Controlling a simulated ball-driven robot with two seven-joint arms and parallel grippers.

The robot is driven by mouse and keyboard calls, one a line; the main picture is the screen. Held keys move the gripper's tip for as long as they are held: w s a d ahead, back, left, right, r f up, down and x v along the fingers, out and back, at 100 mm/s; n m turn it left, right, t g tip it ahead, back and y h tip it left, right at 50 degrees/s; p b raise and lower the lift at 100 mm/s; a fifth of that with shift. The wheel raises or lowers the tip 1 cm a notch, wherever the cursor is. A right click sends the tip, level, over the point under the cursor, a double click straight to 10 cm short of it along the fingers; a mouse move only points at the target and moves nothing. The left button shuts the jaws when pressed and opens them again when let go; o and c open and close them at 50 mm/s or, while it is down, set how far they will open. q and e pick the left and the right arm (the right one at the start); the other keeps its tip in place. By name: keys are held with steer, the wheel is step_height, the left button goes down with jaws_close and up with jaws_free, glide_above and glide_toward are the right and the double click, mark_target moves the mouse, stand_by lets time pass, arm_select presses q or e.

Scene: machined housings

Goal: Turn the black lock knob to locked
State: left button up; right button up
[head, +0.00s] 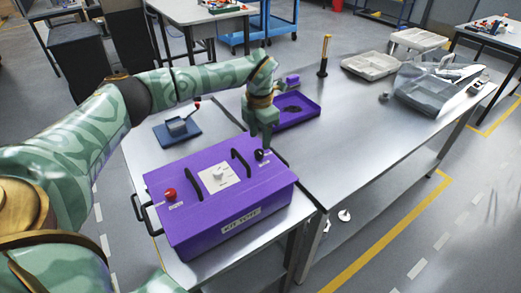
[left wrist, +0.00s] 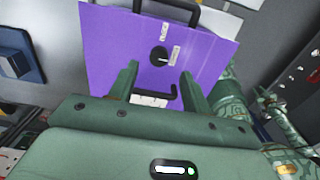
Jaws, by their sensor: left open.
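In the left wrist view the round knob (left wrist: 159,56) has a pale pointer line directed to the right. My left gripper (head: 264,142) is over that end of the housing, close to the knob. Its two fingers are apart (left wrist: 159,71), with the knob just beyond the gap between their tips; I cannot tell whether they touch it. My right gripper is not in view.
A red knob (head: 170,194) and a white dial plate (head: 218,176) are also on the housing top. A blue fixture (head: 178,131) and a purple tray (head: 308,111) stand behind it. Grey trays (head: 370,65) are farther right. The right table's middle is clear.

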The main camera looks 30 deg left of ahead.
mark_target(259, 152)
arm_select(q)
step_height(259, 152, down, 4)
steer(key=shift+s+a+f+b, duration=0.1)
steer(key=shift+f+b, duration=0.15)
steer(key=shift+b, duration=0.05)
steer(key=shift+f, duration=0.4)
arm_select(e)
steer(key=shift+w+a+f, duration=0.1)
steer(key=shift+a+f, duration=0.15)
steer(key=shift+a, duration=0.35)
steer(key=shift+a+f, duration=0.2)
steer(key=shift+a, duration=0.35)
arm_select(q)
steer(key=shift+c, duration=0.2)
steer(key=c, duration=1)
steer(key=shift+o, duration=0.2)
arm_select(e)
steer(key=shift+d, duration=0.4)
arm_select(q)
steer(key=shift+r, duration=0.1)
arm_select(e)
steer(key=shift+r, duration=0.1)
